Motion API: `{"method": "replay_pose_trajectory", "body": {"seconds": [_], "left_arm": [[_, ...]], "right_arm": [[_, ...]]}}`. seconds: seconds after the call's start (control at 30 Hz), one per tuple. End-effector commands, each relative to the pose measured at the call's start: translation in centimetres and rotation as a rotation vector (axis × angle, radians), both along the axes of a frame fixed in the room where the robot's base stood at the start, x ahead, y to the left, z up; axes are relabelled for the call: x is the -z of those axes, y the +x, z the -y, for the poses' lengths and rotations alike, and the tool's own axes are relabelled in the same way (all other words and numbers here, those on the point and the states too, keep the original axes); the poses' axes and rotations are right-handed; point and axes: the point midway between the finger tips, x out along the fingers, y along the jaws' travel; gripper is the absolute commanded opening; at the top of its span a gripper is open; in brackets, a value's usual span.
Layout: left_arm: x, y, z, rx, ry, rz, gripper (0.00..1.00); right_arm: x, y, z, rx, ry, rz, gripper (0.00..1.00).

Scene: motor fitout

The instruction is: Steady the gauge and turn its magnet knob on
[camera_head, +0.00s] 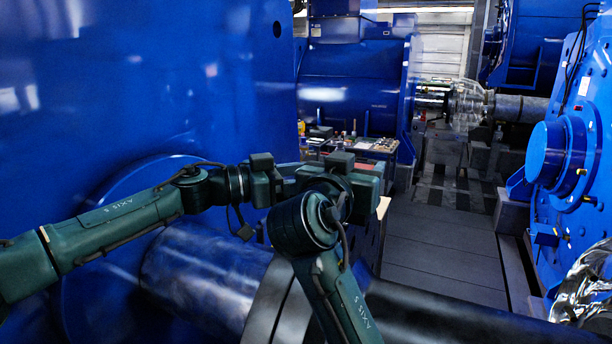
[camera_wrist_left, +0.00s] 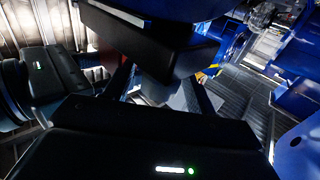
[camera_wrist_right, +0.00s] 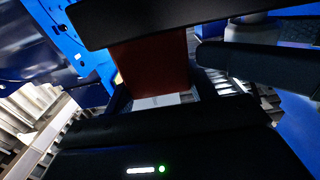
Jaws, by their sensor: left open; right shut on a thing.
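My right gripper (camera_wrist_right: 160,92) is shut on a reddish-brown block (camera_wrist_right: 152,66), which shows between its fingers in the right wrist view. I take this block to be part of the gauge; its dial and knob cannot be made out. A dark bar lies across the top of that view, in front of the block. My left gripper (camera_wrist_left: 162,92) is open, with its fingers apart under a dark body in the left wrist view. In the head view both wrists are close together above the big shaft, and the arms hide the fingertips and most of the gauge.
A thick shaft (camera_head: 207,274) runs below my arms from the large blue housing (camera_head: 130,80) on the left. A bench (camera_head: 342,147) with small items stands behind. A blue machine (camera_head: 585,150) is at the right. The grey floor (camera_head: 440,245) between is clear.

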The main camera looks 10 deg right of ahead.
Motion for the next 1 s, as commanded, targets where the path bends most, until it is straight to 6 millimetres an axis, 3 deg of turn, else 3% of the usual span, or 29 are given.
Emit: {"method": "replay_pose_trajectory", "body": {"seconds": [0.17, 0.67, 1.0], "left_arm": [[-0.02, -0.01, -0.01, 0.0, 0.0, 0.0, 0.55], [-0.01, -0.02, -0.03, 0.0, 0.0, 0.0, 0.14], [-0.05, 0.17, 0.11, 0.111, 0.0, -0.001, 0.13]], "right_arm": [[-0.07, -0.01, 0.05, 0.001, 0.0, 0.002, 0.29], [-0.08, -0.02, 0.05, 0.001, 0.0, 0.002, 0.29], [-0.08, -0.02, 0.03, 0.001, -0.001, 0.002, 0.29]]}}
